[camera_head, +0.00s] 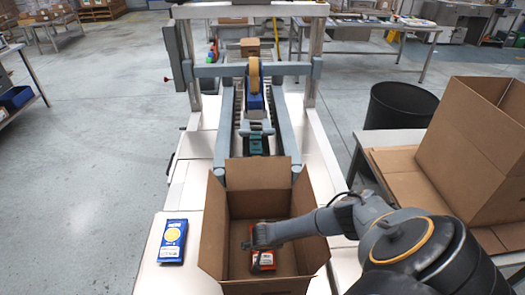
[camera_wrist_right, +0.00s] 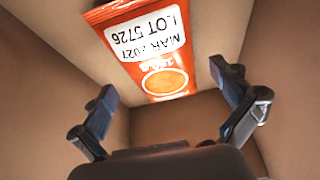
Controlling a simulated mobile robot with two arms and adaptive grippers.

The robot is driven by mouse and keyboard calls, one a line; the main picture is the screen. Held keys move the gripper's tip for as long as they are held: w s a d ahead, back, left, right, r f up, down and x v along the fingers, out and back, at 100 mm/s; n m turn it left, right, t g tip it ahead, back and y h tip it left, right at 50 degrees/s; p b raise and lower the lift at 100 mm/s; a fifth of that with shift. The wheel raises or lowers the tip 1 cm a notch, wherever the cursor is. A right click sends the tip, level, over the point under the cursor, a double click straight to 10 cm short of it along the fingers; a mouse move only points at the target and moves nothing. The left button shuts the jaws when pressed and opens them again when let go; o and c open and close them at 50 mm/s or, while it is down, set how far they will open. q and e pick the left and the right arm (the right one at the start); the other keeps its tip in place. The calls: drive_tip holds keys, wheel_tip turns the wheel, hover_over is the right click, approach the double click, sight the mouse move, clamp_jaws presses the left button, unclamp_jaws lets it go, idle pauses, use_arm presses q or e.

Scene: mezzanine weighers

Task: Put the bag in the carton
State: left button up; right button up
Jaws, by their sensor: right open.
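An open brown carton (camera_head: 213,232) stands on the white bench at the front of the conveyor, its flaps up. An orange-red bag (camera_head: 264,262) with a white label lies inside on the carton floor. A blue bag (camera_head: 173,241) with a yellow circle lies on the bench left of the carton. My right gripper (camera_head: 255,240) reaches down into the carton over the orange bag. In the right wrist view my right gripper (camera_wrist_right: 170,112) is open, its fingers apart, with the orange bag (camera_wrist_right: 150,50) beyond them, apart from the fingers. My left gripper is not in view.
A conveyor (camera_head: 240,125) with a tape head (camera_head: 254,75) and frame runs behind the carton. A large open box (camera_head: 480,150) stands on a table at the right, near a black bin (camera_head: 398,104).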

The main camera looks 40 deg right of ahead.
drive_tip(key=v, duration=0.8)
drive_tip(key=shift+r, duration=0.25)
drive_tip(key=shift+s+a, duration=0.1)
drive_tip(key=shift+a, duration=0.05)
